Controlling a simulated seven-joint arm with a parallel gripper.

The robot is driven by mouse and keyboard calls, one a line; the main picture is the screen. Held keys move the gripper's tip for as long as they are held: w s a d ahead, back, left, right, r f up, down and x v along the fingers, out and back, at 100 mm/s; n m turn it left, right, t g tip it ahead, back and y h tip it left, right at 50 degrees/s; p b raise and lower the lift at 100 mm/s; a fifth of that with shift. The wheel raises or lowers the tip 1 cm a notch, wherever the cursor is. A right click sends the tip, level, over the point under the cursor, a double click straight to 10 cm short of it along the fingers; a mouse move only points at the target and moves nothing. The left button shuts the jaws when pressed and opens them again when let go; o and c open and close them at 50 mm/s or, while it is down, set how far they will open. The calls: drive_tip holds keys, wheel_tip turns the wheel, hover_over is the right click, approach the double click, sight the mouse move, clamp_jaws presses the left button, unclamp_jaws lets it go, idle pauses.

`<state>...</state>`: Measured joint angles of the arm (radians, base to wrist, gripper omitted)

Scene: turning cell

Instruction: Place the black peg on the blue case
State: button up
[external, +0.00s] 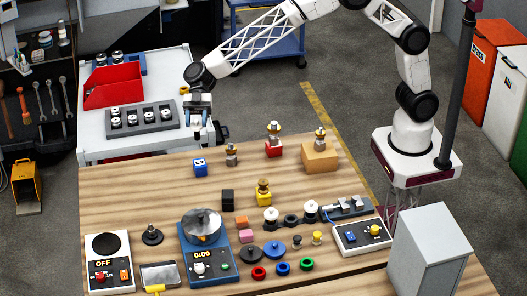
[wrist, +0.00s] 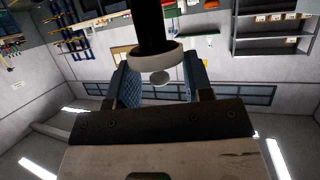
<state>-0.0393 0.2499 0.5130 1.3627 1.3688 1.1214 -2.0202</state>
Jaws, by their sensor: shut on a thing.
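My gripper (external: 200,122) hangs fingers-down at the table's far left edge, above and slightly behind a small blue block with a white mark (external: 200,167), which looks like the blue case. In the wrist view, my blue padded fingers are on both sides of a dark upright cylinder (wrist: 152,28) with a pale ring around it; this appears to be the black peg. The gripper is shut on it.
A black cube (external: 227,199) is nearer. A white cart with a red bin (external: 112,90) stands behind left. Scales and small parts crowd the front.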

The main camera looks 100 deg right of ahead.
sight(198, 139)
drive_tip(key=shift+f, duration=3.15)
drive_tip(key=shift+f, duration=1.85)
drive_tip(key=shift+f, duration=0.1)
drive_tip(key=o, duration=1)
drive_tip(key=shift+o, duration=0.2)
drive_tip(key=v, duration=1.2)
